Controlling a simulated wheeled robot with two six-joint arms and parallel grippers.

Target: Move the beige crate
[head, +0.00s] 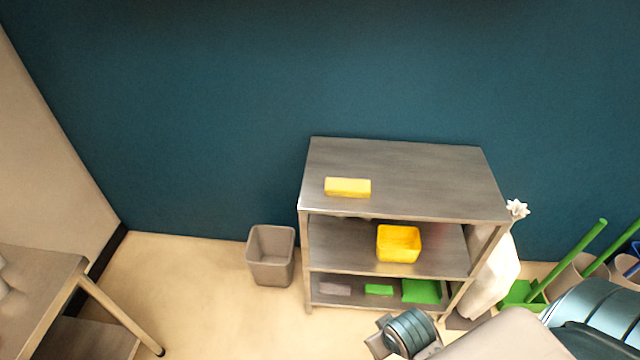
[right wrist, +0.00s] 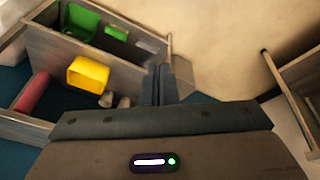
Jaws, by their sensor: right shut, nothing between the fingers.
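No plainly beige crate shows. The nearest match is an open, tapered grey-beige bin (head: 270,257), upright and empty-looking on the floor left of the metal shelf unit. My right gripper (right wrist: 160,70) is shut and empty in the right wrist view, its fingers together. A pale greyish shape beside the fingertips there may be the same bin, partly hidden. In the head view my right arm comes in from the lower right, in front of the shelf unit, apart from the bin; its fingertips cannot be made out. My left gripper is not in view.
The shelf unit (head: 410,180) holds a yellow block (head: 347,187) on top, a yellow bin (head: 398,244) in the middle, and green and grey items below. A white bag (head: 492,277) and green-handled tools stand right. A metal table (head: 45,270) is left. Floor between is clear.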

